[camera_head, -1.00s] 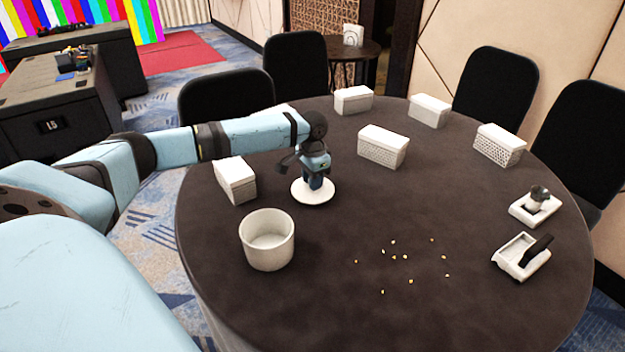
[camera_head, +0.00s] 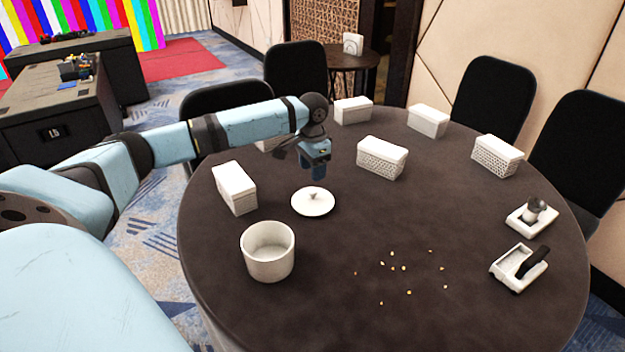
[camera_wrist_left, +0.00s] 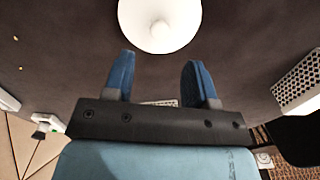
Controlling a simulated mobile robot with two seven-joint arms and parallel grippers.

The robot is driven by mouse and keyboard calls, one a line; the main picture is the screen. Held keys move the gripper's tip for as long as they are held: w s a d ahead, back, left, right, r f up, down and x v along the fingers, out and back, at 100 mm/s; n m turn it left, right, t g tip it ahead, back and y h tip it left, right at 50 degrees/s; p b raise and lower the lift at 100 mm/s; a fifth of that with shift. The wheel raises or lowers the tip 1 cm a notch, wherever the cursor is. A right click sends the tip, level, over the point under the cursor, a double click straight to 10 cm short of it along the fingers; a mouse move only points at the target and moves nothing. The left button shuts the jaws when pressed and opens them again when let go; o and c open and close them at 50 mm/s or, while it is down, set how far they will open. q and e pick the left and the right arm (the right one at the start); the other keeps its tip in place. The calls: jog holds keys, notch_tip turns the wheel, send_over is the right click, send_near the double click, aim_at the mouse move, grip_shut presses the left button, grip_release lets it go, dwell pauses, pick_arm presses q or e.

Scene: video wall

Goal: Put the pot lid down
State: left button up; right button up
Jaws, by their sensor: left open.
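The white pot lid (camera_head: 313,203) lies on the dark round table, knob upward, behind and to the right of the pot. The white pot (camera_head: 267,252) stands open and looks empty inside. My left gripper (camera_head: 316,176) is above the lid and apart from it. In the left wrist view, its two blue fingers (camera_wrist_left: 152,78) are spread with nothing between them, and the lid (camera_wrist_left: 160,22) lies beyond the fingertips. My right gripper is not in view.
White lidded boxes stand around the table, one (camera_head: 235,188) left of the lid and one (camera_head: 382,158) right of it. Small yellowish bits (camera_head: 404,268) are scattered at the front. Two white trays (camera_head: 518,268) (camera_head: 531,217) sit at the right. Black chairs surround the table.

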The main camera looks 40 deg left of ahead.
pick_arm(q)
notch_tip(320, 180, up, 4)
jog(key=shift+r+p, duration=0.1)
jog(key=shift+p, duration=0.2)
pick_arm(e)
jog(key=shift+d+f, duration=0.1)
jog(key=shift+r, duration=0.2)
